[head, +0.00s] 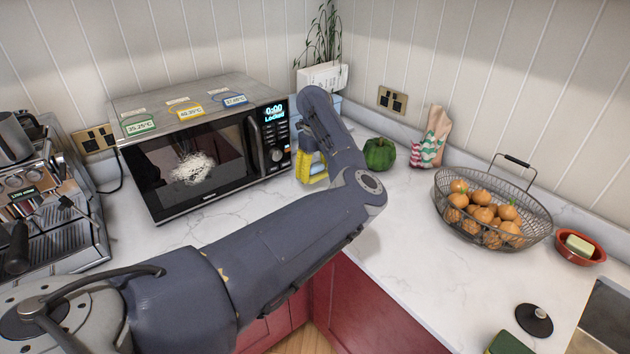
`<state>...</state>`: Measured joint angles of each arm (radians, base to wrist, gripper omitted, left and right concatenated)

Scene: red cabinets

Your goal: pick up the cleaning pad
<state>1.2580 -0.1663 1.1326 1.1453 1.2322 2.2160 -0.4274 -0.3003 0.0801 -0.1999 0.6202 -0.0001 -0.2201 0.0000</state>
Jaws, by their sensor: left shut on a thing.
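A small yellow thing (310,172) with a bluish part shows beside the right end of the microwave, below the bend of my left arm. I cannot tell from its shape whether it is the cleaning pad. My left gripper (310,150) is mostly hidden behind my own wrist and forearm, and it is shut on the yellow thing. I cannot tell whether the yellow thing touches the counter. A dark green block (509,343), cut off by the bottom edge, lies on the counter at the lower right. My right gripper is not in view.
The microwave (212,150) stands left of the gripper, with an espresso machine (45,200) farther left. A green pepper (379,154), a wire basket (500,236) of onions and a red soap dish (580,250) stand right. The counter's middle right (425,260) is clear.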

